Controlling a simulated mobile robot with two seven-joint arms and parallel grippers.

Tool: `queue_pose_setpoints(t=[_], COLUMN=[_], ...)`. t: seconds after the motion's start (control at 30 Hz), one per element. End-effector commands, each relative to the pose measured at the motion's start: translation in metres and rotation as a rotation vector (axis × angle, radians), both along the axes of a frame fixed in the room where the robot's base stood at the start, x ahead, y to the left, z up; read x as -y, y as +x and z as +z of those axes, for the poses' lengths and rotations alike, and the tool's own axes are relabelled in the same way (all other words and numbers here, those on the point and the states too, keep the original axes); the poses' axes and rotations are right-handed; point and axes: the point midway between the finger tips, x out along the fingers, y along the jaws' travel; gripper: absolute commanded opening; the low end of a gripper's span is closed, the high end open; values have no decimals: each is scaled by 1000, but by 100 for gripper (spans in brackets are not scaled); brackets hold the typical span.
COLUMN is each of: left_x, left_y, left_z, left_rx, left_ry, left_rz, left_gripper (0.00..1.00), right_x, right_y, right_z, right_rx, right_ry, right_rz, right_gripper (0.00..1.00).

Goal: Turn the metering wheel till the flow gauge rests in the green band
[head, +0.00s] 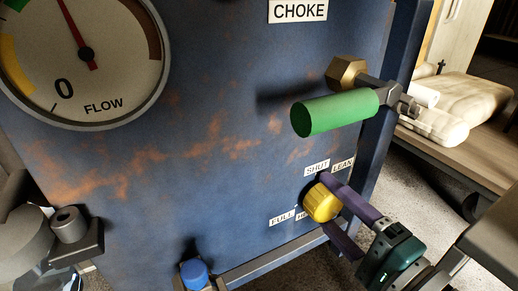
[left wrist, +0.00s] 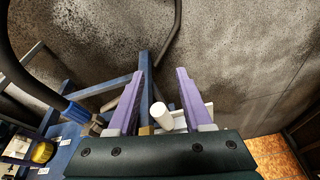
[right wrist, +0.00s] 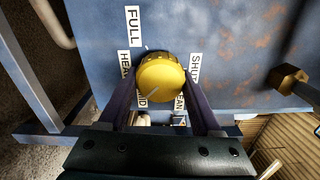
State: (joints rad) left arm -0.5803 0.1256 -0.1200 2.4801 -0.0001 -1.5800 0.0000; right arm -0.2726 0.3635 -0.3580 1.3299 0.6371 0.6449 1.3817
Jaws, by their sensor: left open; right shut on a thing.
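The yellow metering wheel (head: 322,203) sits low on the blue panel, with labels around it including FULL, LEAN and SHUT. My right gripper (right wrist: 160,92) is shut on the wheel, one purple finger on each side. In the right wrist view, a pale mark on the wheel (right wrist: 160,78) points to the lower left, near the MID label. The flow gauge (head: 120,65) is at the head view's upper left, its top cut off. Its red needle leans up and slightly left; the visible green part lies farther left. My left gripper (left wrist: 158,95) is open and empty.
A green handle (head: 335,113) juts out above the wheel, under the CHOKE label (head: 299,11). A blue knob (head: 194,273) stands at the lower edge. A pallet with pale sacks (head: 460,98) is at the right. A white cylinder (left wrist: 161,116) shows beyond my left fingers.

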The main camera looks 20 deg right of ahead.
Motion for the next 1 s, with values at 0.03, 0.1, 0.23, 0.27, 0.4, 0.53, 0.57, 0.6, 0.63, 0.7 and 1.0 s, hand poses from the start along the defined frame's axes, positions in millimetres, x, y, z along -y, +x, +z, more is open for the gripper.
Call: queue_pose_setpoints(t=[0.03, 0.1, 0.23, 0.27, 0.4, 0.53, 0.57, 0.6, 0.63, 0.7, 1.0], left_x=[0, 0, 1, 2, 2, 3, 3, 3, 3, 3, 2], left_y=[0, 0, 0, 0, 0, 0, 0, 0, 0, 0, 0], left_z=[0, 0, 0, 0, 0, 1, 1, 2, 4, 8, 22], left_rx=[0, 0, 0, 0, 0, 0, 0, 0, -1, 0, 0], left_ry=[0, -2, -5, -6, -9, -11, -11, -11, -11, -9, -7], left_rz=[1, 2, 4, 4, 6, 7, 7, 7, 7, 6, 4], left_gripper=[50, 50, 50, 50, 50, 50, 50, 50, 50, 50, 50], right_x=[0, 0, 0, 0, 0, 0, 0, 0, 0, 1, 6], right_y=[0, 0, 0, 0, 0, -1, -2, -4, -8, -18, -77], right_z=[0, 0, 0, 0, 0, 0, 0, 0, 0, 1, 1], right_rx=[-1, -1, -1, -1, 0, -1, -1, -2, -3, -5, -5], right_ry=[-1, -1, -1, -1, -1, -2, -2, -2, -2, -2, -1], right_rz=[1, 1, 0, 0, 0, 0, 0, 0, 1, 1, 1], right_gripper=[67, 75, 89, 93, 96, 96, 96, 96, 96, 96, 96])
